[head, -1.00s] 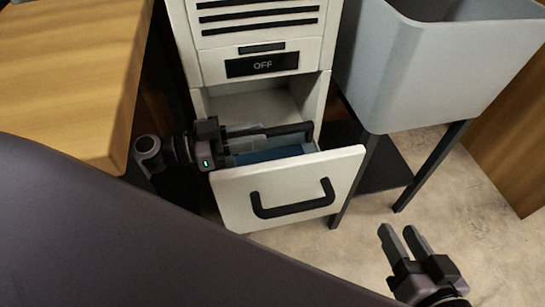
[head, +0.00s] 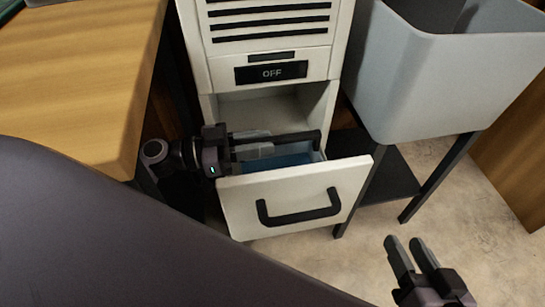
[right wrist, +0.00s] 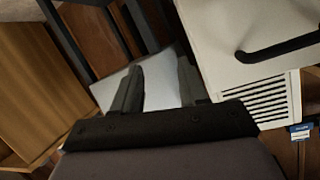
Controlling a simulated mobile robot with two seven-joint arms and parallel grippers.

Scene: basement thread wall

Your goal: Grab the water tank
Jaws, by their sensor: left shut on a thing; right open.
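The water tank (head: 290,160) shows as a blue, partly see-through body inside the pulled-out white drawer (head: 345,188). A black bar (head: 300,136) runs along its top. My left gripper (head: 260,150) reaches over the drawer from the left, with its grey fingers at the tank's top by the bar. It is shut on the tank, but the exact contact is hard to make out. The tank's lower part is hidden by the drawer front. My right gripper (head: 410,252) is open and empty above the floor at the lower right; its spread fingers also show in the right wrist view (right wrist: 158,85).
The white cabinet (head: 318,70) with vents and an OFF display stands over the drawer. A grey basin (head: 420,85) on dark legs is close on its right. A wooden worktop (head: 90,70) is on the left. The floor (head: 350,265) before the drawer is clear.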

